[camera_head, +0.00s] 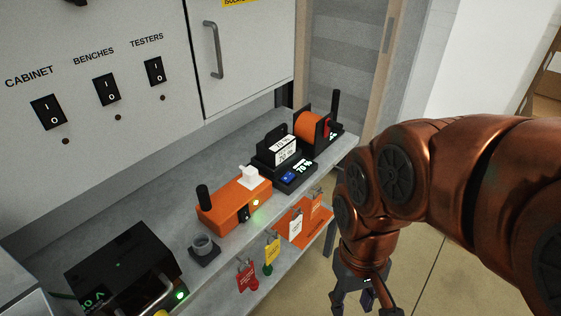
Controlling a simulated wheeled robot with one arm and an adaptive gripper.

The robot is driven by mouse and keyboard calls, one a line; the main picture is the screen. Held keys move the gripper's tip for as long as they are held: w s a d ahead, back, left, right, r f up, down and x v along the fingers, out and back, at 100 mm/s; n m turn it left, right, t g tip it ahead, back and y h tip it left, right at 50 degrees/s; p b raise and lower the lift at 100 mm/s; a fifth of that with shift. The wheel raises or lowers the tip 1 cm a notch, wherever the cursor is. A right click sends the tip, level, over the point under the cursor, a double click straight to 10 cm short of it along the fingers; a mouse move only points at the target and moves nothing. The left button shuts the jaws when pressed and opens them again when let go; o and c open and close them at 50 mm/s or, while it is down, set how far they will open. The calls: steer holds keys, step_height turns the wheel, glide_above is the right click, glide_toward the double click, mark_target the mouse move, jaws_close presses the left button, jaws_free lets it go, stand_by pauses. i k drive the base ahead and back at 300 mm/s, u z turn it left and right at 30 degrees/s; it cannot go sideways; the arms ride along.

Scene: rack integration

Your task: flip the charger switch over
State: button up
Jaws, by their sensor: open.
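The charger (303,180) looks to be the black dock on the grey bench, with a "70 %" display on its front and a black pack with a white "70 %" label standing in it. My gripper (362,304) hangs off the bench's front edge at the lower right, pointing down, open and empty. It is well apart from the charger. Its fingertips are partly cut off by the bottom edge.
An orange box (226,206) with a black switch and green light stands left of the charger. An orange reel (310,125) stands behind it. Tags and padlocks (270,250) hang along the front edge. Wall switches (106,90) and a black unit (120,265) are left.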

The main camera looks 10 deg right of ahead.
mark_target(289, 176)
steer(key=k, duration=1.35)
steer(key=u, duration=0.45)
steer(key=i, duration=0.75)
steer(key=u, duration=0.4)
steer(key=i, duration=0.85)
steer(key=z, duration=0.2)
